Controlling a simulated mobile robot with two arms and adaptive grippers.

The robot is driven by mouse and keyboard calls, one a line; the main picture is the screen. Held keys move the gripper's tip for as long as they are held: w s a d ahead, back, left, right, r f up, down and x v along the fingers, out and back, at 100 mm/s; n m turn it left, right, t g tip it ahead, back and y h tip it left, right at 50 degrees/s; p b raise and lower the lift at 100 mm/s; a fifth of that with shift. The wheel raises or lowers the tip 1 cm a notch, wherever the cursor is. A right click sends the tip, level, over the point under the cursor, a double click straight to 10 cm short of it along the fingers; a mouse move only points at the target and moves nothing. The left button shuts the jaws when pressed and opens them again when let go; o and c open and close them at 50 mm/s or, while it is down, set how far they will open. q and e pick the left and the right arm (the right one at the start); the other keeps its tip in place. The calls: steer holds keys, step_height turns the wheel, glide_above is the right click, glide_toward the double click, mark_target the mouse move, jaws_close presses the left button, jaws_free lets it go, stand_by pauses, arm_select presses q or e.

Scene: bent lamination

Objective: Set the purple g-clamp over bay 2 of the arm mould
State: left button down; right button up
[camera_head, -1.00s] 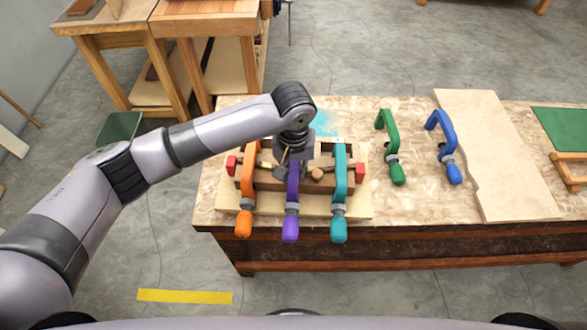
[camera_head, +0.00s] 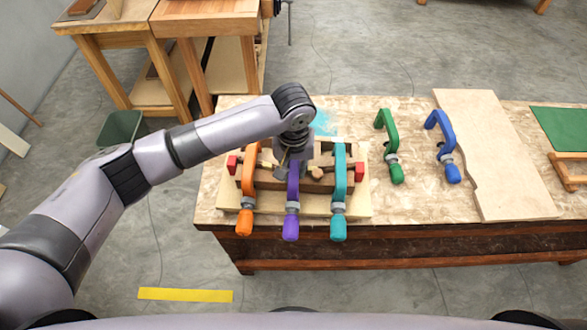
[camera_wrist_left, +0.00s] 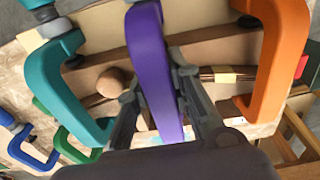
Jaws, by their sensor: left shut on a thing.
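The purple g-clamp (camera_head: 292,188) stands over the middle of the wooden arm mould (camera_head: 268,178), between the orange g-clamp (camera_head: 248,180) and the teal g-clamp (camera_head: 340,170). Its purple handle hangs past the front of the mould. My left gripper (camera_head: 293,166) is shut on the purple clamp's frame from above. In the left wrist view the purple clamp (camera_wrist_left: 155,70) lies between the two fingers (camera_wrist_left: 160,110). The gripper hides the clamp's upper back part, so whether the clamp touches the mould cannot be told. My right gripper is not in view.
A green g-clamp (camera_head: 390,140) and a blue g-clamp (camera_head: 440,135) lie to the right on the workbench (camera_head: 410,205). A pale shaped board (camera_head: 495,160) lies beyond them. Red end blocks (camera_head: 359,171) flank the mould. The orange and teal clamps stand close on both sides.

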arm_select(q)
steer(key=shift+s+a+f, duration=0.1)
steer(key=shift+s+f, duration=0.35)
steer(key=shift+f, duration=0.35)
steer(key=c, duration=1.7)
jaws_free()
steer(key=o, duration=0.3)
steer(key=shift+w+f, duration=0.15)
steer(key=shift+w, duration=0.25)
steer(key=shift+o, duration=0.2)
steer(key=shift+s, duration=0.15)
steer(key=shift+r, duration=0.35)
step_height(320, 180, up, 12)
steer(key=shift+f, duration=0.15)
